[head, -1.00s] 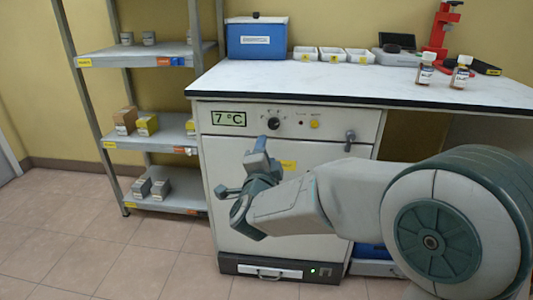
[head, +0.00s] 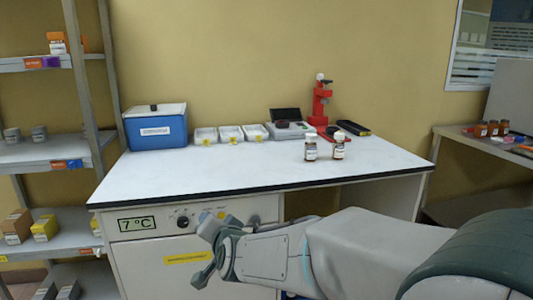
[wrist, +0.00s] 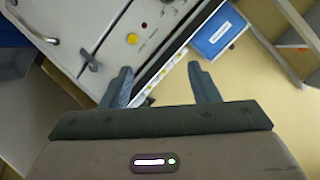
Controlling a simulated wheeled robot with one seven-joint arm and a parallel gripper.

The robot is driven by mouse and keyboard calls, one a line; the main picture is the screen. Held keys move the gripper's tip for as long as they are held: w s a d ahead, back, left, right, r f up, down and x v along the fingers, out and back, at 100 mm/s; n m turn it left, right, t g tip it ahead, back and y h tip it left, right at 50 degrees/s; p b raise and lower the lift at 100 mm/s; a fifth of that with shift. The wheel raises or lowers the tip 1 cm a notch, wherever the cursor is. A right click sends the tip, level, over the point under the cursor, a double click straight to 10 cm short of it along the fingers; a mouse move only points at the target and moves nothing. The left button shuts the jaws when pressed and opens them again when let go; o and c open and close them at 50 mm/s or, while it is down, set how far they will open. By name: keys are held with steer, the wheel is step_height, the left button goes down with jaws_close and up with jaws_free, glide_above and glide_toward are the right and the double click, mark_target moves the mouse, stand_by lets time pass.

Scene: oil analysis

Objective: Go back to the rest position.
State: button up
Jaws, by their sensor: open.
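My gripper (head: 207,250) is in front of the cabinet under the white bench, below the bench top's front edge. In the wrist view my gripper (wrist: 163,82) has its two fingers spread apart with nothing between them. The cabinet front with its knob and button (wrist: 133,38) lies beyond the fingers there. The cabinet (head: 160,262) shows a 7 °C display in the head view, and my arm hides its right part.
The white bench (head: 240,172) holds a blue box (head: 156,130), several white trays (head: 230,134), two small bottles (head: 310,148), a dark-lidded device (head: 288,128) and a red stand (head: 321,102). A metal shelf (head: 50,156) stands left. Another table (head: 480,145) stands right.

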steer(key=s+d+r+n+g+h+p, duration=0.2)
steer(key=s+d+r+g+p, duration=0.3)
steer(key=s+d+p, duration=0.5)
steer(key=s+d+r+n+g+h+p, duration=0.2)
steer(key=s+d+r+g+p, duration=0.3)
steer(key=s+d+r+p, duration=0.4)
steer(key=s+d+h+p, duration=0.1)
steer(key=s+d, duration=0.2)
steer(key=d, duration=0.4)
steer(key=shift+s+d+h+p, duration=0.3)
steer(key=shift+d+p, duration=0.05)
steer(key=shift+d, duration=0.05)
